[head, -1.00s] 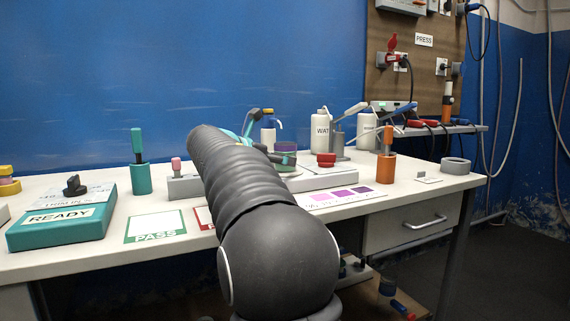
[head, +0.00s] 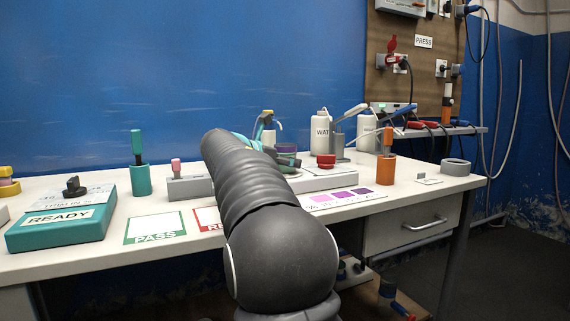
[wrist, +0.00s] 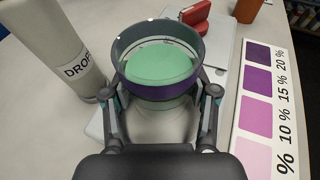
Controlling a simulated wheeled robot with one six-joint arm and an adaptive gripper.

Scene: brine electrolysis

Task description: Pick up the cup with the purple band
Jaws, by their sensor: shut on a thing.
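The cup with the purple band (wrist: 158,90) is upright between the fingers of my gripper (wrist: 160,97) in the wrist view. The fingers are shut on it from left and right, below its grey rim. A green round surface shows inside; I cannot tell whether it is liquid or the cup's base. In the head view the cup (head: 287,148) shows just past the end of my arm, and the gripper is mostly hidden. Whether the cup touches what is below it is unclear.
A bottle marked DROP (wrist: 62,58) stands close left of the cup. A red block (wrist: 196,14) is behind it. A purple colour chart (wrist: 257,95) lies to the right. An orange holder (head: 386,169) and white WATER bottle (head: 321,132) stand farther off.

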